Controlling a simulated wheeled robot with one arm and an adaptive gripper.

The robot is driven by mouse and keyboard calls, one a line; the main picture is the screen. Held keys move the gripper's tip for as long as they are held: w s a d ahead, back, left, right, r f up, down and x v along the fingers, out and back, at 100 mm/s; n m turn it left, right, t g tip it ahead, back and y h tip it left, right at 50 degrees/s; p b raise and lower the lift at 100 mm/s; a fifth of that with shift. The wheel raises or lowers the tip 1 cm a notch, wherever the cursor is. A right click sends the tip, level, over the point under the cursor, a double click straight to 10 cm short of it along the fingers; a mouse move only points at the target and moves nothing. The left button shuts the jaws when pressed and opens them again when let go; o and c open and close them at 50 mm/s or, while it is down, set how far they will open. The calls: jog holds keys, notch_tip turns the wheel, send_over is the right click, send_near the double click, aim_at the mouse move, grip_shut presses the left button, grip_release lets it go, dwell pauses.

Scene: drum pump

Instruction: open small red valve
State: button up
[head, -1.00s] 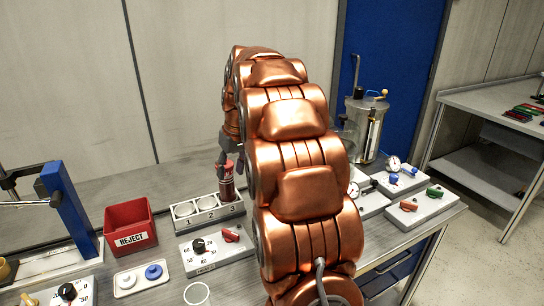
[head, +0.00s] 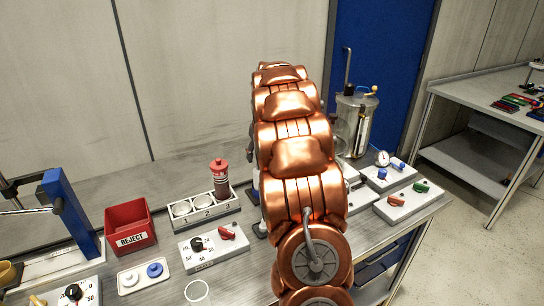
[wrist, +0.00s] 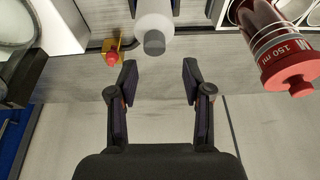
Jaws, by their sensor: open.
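Another red handle (head: 227,233) sits on the dial box at the front. I cannot tell which one is the small red valve. My gripper is hidden behind my arm in the head view. In the wrist view my gripper (wrist: 153,85) is open, with nothing between its fingers. A pale bottle with a grey cap (wrist: 154,40) is beyond the fingertips. A red-capped bottle (head: 219,180) stands in slot 3 of the numbered rack.
A red REJECT bin (head: 130,227), a plate with white and blue caps (head: 143,279) and a clear cup (head: 197,292) stand at the left. A metal tank (head: 354,125) stands at the back right. A yellow box with a red knob (wrist: 112,52) shows in the wrist view.

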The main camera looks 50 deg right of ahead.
jog(key=d+f+p, duration=0.1)
jog(key=d+p, duration=0.1)
jog(key=d, duration=0.7)
jog(key=shift+m+t+h, duration=0.3)
jog(key=shift+t+h, duration=0.1)
jog(key=shift+p+x, duration=1.25)
jog(key=shift+x, duration=2.75)
jog(key=shift+w+a+r, duration=0.1)
jog(key=shift+a, duration=0.05)
grip_shut()
